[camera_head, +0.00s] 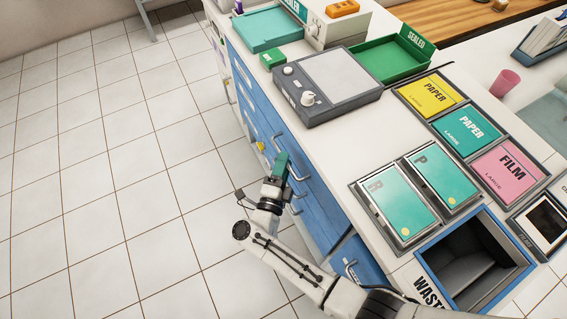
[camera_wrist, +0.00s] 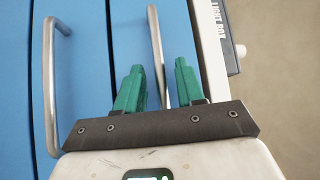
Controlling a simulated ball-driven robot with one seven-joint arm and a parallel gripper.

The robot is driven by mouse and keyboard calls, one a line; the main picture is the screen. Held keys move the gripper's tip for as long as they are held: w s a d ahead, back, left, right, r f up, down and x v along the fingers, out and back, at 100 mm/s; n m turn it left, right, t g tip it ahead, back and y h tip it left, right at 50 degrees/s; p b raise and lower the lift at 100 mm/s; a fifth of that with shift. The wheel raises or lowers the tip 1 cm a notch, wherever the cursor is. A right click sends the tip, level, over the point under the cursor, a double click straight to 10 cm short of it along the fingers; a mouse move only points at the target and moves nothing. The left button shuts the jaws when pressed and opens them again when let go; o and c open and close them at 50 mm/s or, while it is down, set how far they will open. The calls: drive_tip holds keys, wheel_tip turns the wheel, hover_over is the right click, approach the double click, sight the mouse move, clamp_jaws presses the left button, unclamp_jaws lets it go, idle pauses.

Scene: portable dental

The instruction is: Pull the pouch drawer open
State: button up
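The blue cabinet front (camera_head: 262,108) has several drawers with silver bar handles, and no label marks which one is the pouch drawer. The drawers in view look shut. My gripper (camera_head: 281,164) is at an upper handle (camera_head: 298,165) on this front. In the wrist view, the green fingers of my gripper (camera_wrist: 160,85) are apart, with a silver handle (camera_wrist: 156,45) running between them. I see no clear contact on both sides of the bar. The bar's lower end is hidden behind the gripper's dark plate. Another handle (camera_wrist: 50,75) lies to the left of my fingers.
The counter above holds a grey light box (camera_head: 318,88), a green tray (camera_head: 385,62), a teal tray (camera_head: 266,30) and several pouch boxes (camera_head: 472,125). A waste opening (camera_head: 465,262) is at lower right. The tiled floor (camera_head: 110,170) left of the cabinet is clear.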

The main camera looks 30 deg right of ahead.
clamp_jaws()
idle(0.4)
